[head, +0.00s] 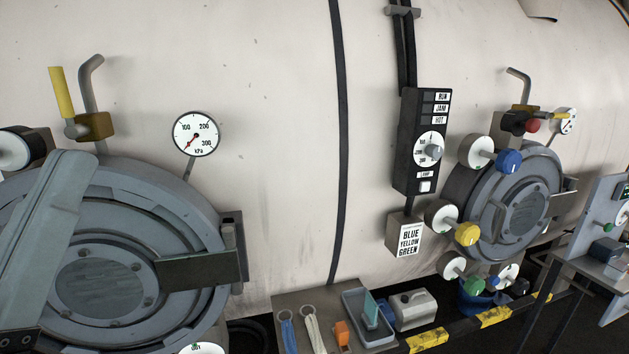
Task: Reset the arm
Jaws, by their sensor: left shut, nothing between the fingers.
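A small dark part of my left gripper (14,341) shows in the bottom left corner of the head view, in front of the left round hatch (185,215). It is shut and empty. Its fingertips are hard to make out at the picture's edge. A long grey-blue bar (45,240) slants across the hatch just above it; I cannot tell for sure whether it is my arm link. My right gripper does not show.
A pressure gauge (195,134) and a yellow-handled valve (62,95) stand above the left hatch. A black control box (423,140) hangs mid-right. Coloured valves (467,233) crowd the right hatch (520,212).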

